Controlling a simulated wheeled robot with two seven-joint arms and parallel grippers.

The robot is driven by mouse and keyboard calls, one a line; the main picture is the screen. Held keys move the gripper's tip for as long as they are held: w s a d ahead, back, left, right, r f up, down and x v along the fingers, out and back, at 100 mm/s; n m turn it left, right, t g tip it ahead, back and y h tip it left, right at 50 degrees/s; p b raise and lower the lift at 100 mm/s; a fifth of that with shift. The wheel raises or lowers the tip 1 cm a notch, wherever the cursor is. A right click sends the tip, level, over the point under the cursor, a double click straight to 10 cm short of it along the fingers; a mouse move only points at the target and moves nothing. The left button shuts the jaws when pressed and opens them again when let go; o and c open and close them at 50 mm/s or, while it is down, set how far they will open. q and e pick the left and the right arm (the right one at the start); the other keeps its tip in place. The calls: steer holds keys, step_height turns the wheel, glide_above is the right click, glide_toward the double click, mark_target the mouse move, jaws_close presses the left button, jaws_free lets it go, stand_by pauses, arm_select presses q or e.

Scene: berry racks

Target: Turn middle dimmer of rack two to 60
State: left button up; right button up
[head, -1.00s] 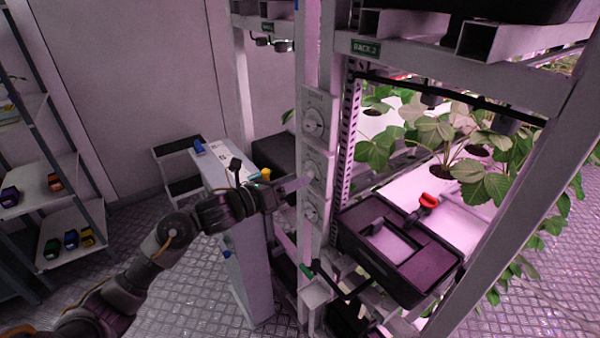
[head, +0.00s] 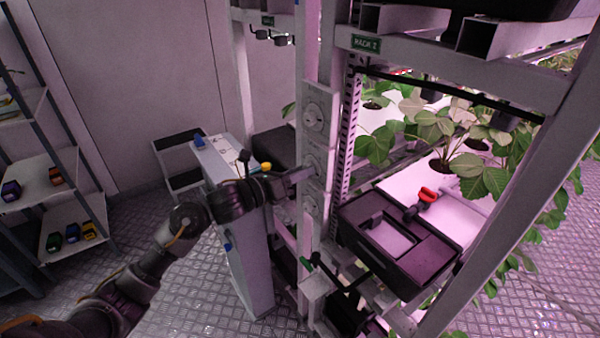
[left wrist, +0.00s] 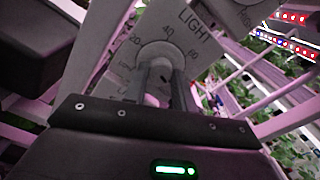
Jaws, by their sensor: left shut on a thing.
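Rack two's post, under the green "RACK 2" sign (head: 366,43), carries a column of dimmers. The top dimmer (head: 314,117) is clear of my arm. The middle dimmer (head: 313,162) is partly hidden by my left gripper (head: 306,173). The lower dimmer (head: 310,204) sits just below. In the left wrist view the pale round knob (left wrist: 158,56) lies between my two fingers, which are shut on it. Its plate (left wrist: 190,42) reads "LIGHT" with marks 20, 40 and 60. I cannot read the knob's setting. My right gripper is out of view.
A pale stand (head: 245,265) is left of the post. Shelves (head: 45,185) with small coloured items stand at the far left.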

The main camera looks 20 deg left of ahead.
arm_select(q)
steer(key=shift+r+n+p, duration=0.1)
steer(key=shift+n+p, duration=1.9)
steer(key=shift+n, duration=6.2)
steer(key=o, duration=1)
